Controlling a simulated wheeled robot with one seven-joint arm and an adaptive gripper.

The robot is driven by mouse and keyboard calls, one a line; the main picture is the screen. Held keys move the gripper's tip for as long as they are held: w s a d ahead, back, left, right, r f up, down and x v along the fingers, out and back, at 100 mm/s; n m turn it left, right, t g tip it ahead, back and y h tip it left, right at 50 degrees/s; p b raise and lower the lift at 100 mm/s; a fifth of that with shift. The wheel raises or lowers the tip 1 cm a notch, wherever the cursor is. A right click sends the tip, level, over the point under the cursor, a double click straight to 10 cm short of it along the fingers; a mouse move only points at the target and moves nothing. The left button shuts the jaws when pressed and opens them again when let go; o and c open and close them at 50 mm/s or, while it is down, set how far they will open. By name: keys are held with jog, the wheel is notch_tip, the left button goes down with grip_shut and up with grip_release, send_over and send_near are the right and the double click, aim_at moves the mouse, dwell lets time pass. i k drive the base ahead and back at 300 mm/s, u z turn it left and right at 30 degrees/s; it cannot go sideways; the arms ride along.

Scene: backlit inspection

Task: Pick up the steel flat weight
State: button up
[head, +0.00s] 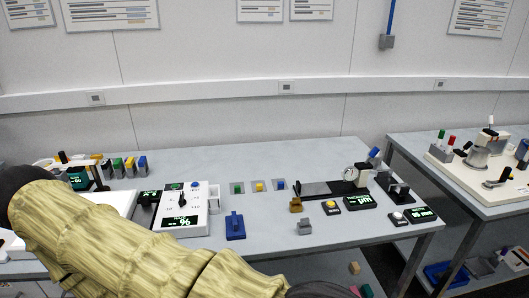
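A small grey block with a raised top (305,227), which looks like the steel flat weight, sits on the grey table (270,212) near its front edge, right of centre. A brass-coloured block (296,205) of similar shape stands just behind it. A blue block with a raised grip (235,227) lies to its left. My arm in a yellowish sleeve crosses the lower left and runs out at the bottom edge. My gripper is not in view.
A white control box (184,213) with a green display stands left of the blue block. A dial gauge stand (350,178) and small display boxes (360,202) stand to the right. A second table (470,190) is at far right.

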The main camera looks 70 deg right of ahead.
aim_at(304, 226)
jog(key=u, duration=0.1)
jog(key=i, duration=1)
jog(key=z, duration=3.5)
jog(key=i, duration=0.5)
jog(key=u, duration=0.1)
